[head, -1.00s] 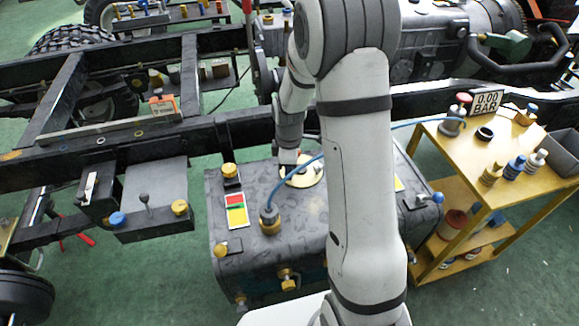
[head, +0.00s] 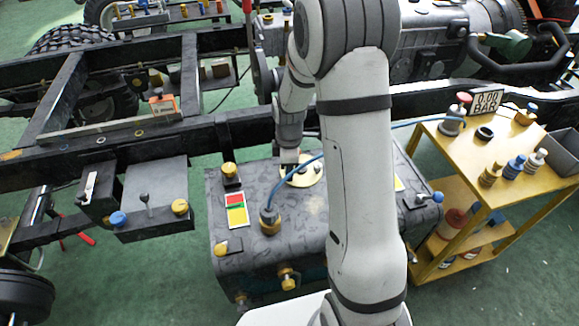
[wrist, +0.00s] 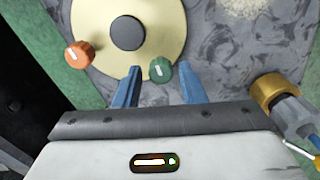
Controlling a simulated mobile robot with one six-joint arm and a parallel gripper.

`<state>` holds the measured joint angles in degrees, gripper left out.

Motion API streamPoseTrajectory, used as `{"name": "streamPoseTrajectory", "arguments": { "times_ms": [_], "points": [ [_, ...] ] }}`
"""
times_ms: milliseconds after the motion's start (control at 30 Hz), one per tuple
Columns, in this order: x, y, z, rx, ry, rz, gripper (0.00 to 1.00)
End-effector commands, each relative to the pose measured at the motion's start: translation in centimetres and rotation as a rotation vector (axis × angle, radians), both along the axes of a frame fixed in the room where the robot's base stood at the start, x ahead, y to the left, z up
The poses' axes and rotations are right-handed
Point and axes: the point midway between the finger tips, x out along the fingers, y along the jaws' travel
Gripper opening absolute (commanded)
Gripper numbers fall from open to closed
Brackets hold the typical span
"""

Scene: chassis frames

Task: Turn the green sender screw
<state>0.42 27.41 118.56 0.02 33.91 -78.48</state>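The green sender screw (wrist: 161,70) is a small round knob with a pale slot mark, at the lower edge of a round brass plate (wrist: 172,22) in the wrist view. My gripper (wrist: 159,70) is open, with its two blue fingers on either side of the green screw and a gap showing on each side. Whether the tips reach down past the screw's head I cannot tell. In the head view my gripper (head: 289,157) is over the brass plate (head: 312,177) on the grey tank (head: 340,205); the green screw is not discernible there.
An orange screw (wrist: 79,54) and a black round hub (wrist: 127,33) are on the plate. A brass fitting (wrist: 276,92) is right of my gripper. A blue hose (head: 292,182) rises from a brass cap (head: 269,220). A yellow cart (head: 455,150) stands right; frame rails run behind.

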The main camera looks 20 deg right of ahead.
Motion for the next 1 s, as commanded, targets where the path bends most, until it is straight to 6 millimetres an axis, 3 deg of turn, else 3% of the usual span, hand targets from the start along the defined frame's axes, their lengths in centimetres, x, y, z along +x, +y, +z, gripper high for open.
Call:
{"name": "streamPoseTrajectory", "arguments": {
  "times_ms": [367, 733, 1000],
  "points": [
    [0.0, 0.0, 0.3, 0.000, 0.001, 0.000, 0.45],
    [0.0, 0.0, 6.1, 0.000, -0.002, 0.000, 0.45],
    [0.0, 0.0, 7.8, 0.000, 0.001, 0.000, 0.45]
  ]
}}
